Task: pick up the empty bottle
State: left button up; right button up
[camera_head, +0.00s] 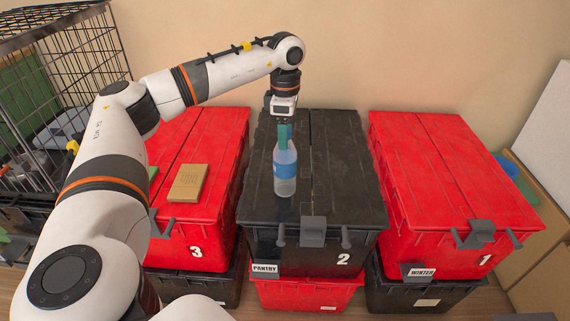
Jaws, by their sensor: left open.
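A clear bottle (285,170) with a blue label stands upright on the black lid of tote 2 (341,185). My left gripper (284,128) points down right at the bottle's top, with a greenish finger showing around the neck area. The jaws are open. The bottle's neck and cap are partly hidden by the gripper, and I cannot tell whether the fingers touch it. My right gripper is not in view.
A red tote marked 3 (222,160) stands to the left with a brown book-like box (188,183) on its lid. A red tote marked 1 (440,165) stands to the right. A wire cage (60,80) is at far left. Tote 2's lid is otherwise clear.

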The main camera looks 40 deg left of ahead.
pick_arm(q)
grip_shut()
jog(key=shift+r, duration=0.15)
